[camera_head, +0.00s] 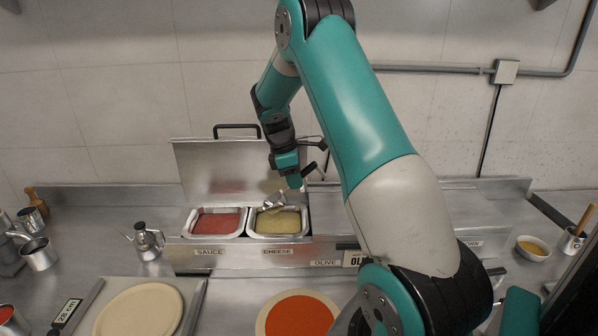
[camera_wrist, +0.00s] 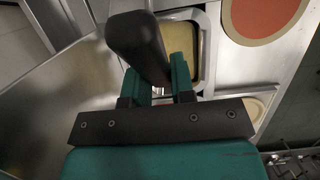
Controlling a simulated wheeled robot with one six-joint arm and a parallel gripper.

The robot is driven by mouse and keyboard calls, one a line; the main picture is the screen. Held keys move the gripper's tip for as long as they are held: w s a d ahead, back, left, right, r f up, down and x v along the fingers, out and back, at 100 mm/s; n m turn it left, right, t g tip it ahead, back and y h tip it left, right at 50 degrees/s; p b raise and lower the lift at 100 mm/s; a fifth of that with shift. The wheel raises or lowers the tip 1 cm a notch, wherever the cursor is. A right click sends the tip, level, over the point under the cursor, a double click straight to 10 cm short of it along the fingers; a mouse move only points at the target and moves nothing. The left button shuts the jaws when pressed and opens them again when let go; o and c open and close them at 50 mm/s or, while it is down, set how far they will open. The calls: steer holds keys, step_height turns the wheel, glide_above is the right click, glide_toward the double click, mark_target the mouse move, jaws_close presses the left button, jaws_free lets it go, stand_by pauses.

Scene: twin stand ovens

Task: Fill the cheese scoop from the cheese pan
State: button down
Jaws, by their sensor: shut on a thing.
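The cheese pan (camera_head: 294,224) holds a yellow mass and sits in the counter well above the CHEESE label. The cheese scoop (camera_head: 272,202) is a small metal scoop over the back part of this pan. My gripper (camera_head: 293,181) is above the back right of the pan, shut on the scoop's dark handle. In the wrist view, the dark handle (camera_wrist: 137,45) stands between my gripper's teal fingers (camera_wrist: 158,88), and the cheese pan (camera_wrist: 205,50) lies beyond. The scoop's bowl is hidden there. I cannot tell whether the bowl touches the cheese or holds any.
The red sauce pan (camera_head: 216,222) is left of the cheese pan. An opened metal lid (camera_head: 215,165) stands behind both. A sauced pizza base (camera_head: 298,314) and a plain base (camera_head: 138,312) lie in front. An oil can (camera_head: 148,242) stands at the left.

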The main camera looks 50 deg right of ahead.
step_height(320, 180, down, 8)
steer(key=b, duration=0.3)
steer(key=shift+b, duration=0.3)
steer(key=shift+d+r, duration=0.1)
stand_by(0.8)
step_height(320, 180, up, 8)
steer(key=p, duration=0.5)
steer(key=shift+s+r+p, duration=0.1)
steer(key=shift+s+p, duration=0.05)
steer(key=shift+p, duration=0.25)
steer(key=shift+s+d+f+t+y+b, duration=0.1)
steer(key=shift+d+f+t+y+b, duration=0.2)
steer(key=shift+b, duration=0.55)
steer(key=shift+s+d+f+t+y+b, duration=0.15)
steer(key=shift+s+t+y+b, duration=0.15)
steer(key=shift+t+y+b, duration=0.4)
steer(key=shift+s+d+t+y+b, duration=0.3)
steer(key=shift+t+y+b, duration=0.1)
steer(key=shift+t, duration=0.1)
steer(key=shift+s+d+t+y, duration=0.1)
steer(key=shift+s+t+y, duration=0.1)
steer(key=shift+t+y, duration=0.55)
